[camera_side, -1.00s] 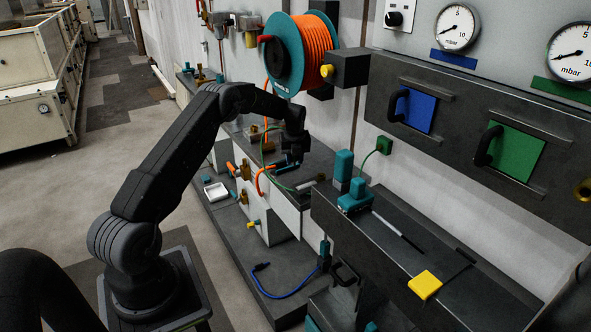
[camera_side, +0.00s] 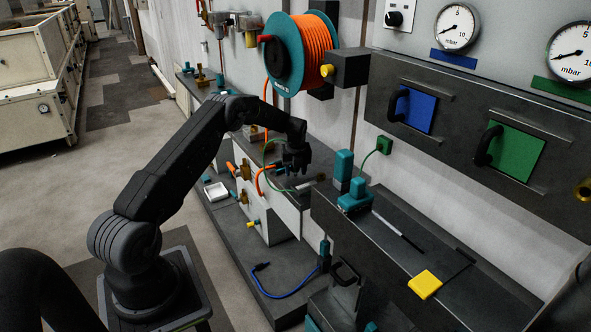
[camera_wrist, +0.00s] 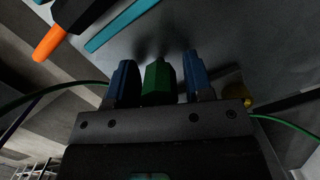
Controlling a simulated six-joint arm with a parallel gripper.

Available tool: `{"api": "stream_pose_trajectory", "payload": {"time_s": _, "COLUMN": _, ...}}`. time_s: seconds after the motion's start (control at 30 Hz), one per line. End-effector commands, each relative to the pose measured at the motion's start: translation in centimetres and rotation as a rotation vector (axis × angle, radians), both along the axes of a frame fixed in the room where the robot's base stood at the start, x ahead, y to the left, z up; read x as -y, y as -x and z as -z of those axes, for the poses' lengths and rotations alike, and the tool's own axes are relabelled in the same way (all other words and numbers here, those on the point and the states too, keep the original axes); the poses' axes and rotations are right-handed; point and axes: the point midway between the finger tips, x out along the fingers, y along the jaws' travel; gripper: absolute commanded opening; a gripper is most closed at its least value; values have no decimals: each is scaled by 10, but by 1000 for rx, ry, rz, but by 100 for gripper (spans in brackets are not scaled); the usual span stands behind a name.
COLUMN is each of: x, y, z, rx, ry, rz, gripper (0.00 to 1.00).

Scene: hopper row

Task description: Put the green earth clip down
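The green earth clip (camera_wrist: 160,83) sits centrally between the two blue fingers of my gripper (camera_wrist: 160,82) in the wrist view. Narrow gaps show on both sides of the clip, so the fingers look parted around it. Its tip is close to a grey surface, where shadows gather; I cannot tell if it touches. A green cable (camera_wrist: 50,90) runs out to the left and shows again at the right. In the side view my gripper (camera_side: 295,160) is low over the grey bench top (camera_side: 325,158), and the clip itself is too small to make out there.
An orange-tipped tool (camera_wrist: 50,42) and a teal strip (camera_wrist: 122,24) lie close by in the wrist view. An orange hose reel (camera_side: 316,50) hangs behind the arm. Teal blocks (camera_side: 354,198) stand right of the gripper. A yellow block (camera_side: 425,284) lies on the front ledge.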

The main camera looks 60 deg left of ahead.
Motion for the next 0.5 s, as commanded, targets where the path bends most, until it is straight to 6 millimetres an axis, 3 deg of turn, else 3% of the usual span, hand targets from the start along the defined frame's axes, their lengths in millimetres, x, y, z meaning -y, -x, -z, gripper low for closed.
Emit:
{"api": "stream_pose_trajectory", "payload": {"time_s": 0.33, "x": 0, "y": 0, "z": -2, "rx": 0, "ry": -1, "rz": 0, "gripper": 56}}
{"api": "stream_pose_trajectory", "payload": {"time_s": 0.5, "x": 2, "y": 0, "z": -19, "rx": 3, "ry": -2, "rz": 0, "gripper": 56}}
